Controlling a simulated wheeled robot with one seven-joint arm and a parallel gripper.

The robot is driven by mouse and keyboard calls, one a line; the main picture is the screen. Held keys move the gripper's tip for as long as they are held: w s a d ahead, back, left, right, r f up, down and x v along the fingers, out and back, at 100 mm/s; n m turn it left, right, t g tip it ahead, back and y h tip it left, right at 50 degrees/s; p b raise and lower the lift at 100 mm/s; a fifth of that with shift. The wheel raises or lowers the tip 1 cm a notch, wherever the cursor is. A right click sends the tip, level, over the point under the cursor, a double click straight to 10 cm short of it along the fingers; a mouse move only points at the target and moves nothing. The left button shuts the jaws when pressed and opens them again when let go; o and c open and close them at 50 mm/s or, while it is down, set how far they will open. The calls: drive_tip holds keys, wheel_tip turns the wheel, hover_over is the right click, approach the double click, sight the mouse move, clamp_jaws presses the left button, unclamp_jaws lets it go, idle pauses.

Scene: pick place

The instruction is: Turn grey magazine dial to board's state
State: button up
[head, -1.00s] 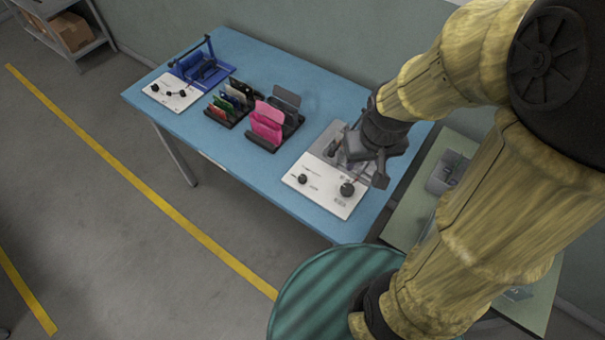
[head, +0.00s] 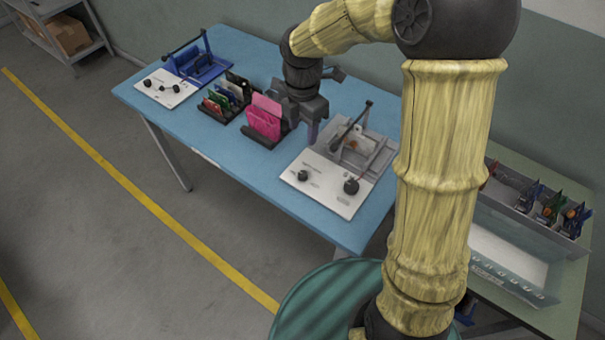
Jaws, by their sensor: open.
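A grey fixture (head: 370,148) with a raised lever stands on the right part of the blue table. Its white front panel (head: 325,190) carries two black round knobs, one at the left (head: 303,175) and a larger one at the right (head: 351,186). The knob markings are too small to read. My gripper (head: 302,131) is open, behind the left edge of this panel and just right of the pink boards (head: 264,115) in a dark rack. It is apart from both knobs. The arm partly hides the rack's back side.
A blue fixture (head: 208,68) with its own white knob panel (head: 168,90) stands at the table's far left. A rack of several coloured boards (head: 222,103) is in between. At right, a green table holds a grey bin (head: 510,190) with boards and a pale tray (head: 500,245).

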sight(303, 173)
idle(0.3)
wheel_tip(303, 173, down, 17)
drive_tip(key=shift+f+b, duration=0.2)
drive_tip(key=shift+b, duration=0.7)
drive_tip(key=c, duration=1)
